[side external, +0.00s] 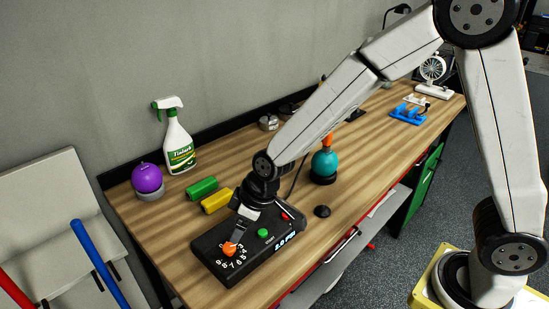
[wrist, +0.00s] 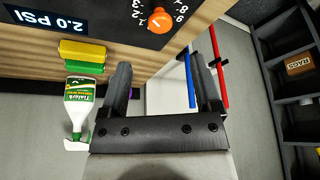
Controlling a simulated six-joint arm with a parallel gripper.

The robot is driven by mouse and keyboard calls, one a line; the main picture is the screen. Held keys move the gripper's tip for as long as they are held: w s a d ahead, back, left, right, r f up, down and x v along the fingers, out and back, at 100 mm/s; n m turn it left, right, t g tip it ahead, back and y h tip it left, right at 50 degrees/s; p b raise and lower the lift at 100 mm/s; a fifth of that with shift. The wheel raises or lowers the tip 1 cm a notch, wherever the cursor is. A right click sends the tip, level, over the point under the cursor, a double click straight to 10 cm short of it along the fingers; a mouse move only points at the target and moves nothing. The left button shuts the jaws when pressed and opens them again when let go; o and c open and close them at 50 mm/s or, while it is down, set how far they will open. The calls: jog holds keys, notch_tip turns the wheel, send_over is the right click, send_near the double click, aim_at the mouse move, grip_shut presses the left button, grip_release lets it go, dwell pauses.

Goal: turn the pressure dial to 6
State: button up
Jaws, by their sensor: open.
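The orange pressure dial (side external: 229,249) sits on the top face of a black control box (side external: 222,268), with white numbers around it. It also shows at the top of the wrist view (wrist: 160,20). Its pointer direction is too small to tell. The box's display (wrist: 45,20) reads 2.0 PSI. My gripper (side external: 243,217) is over the box, close to the dial in the side view. In the wrist view my gripper (wrist: 158,65) has its two fingers spread with nothing between them, and the dial lies beyond the fingertips, not held.
A green button (side external: 262,232) and a red button (side external: 286,215) are on the box. Yellow (side external: 216,200) and green (side external: 201,188) blocks, a spray bottle (side external: 178,145) and a purple ball (side external: 147,178) stand behind. A teal object (side external: 325,163) and black puck (side external: 322,211) are to the right.

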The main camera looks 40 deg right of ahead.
aim_at(229, 246)
jog(key=shift+w+d+n+g, duration=0.1)
jog(key=shift+n+g, duration=0.2)
jog(key=shift+n, duration=0.3)
jog(key=shift+f, duration=0.1)
jog(key=shift+x, duration=3.85)
grip_shut()
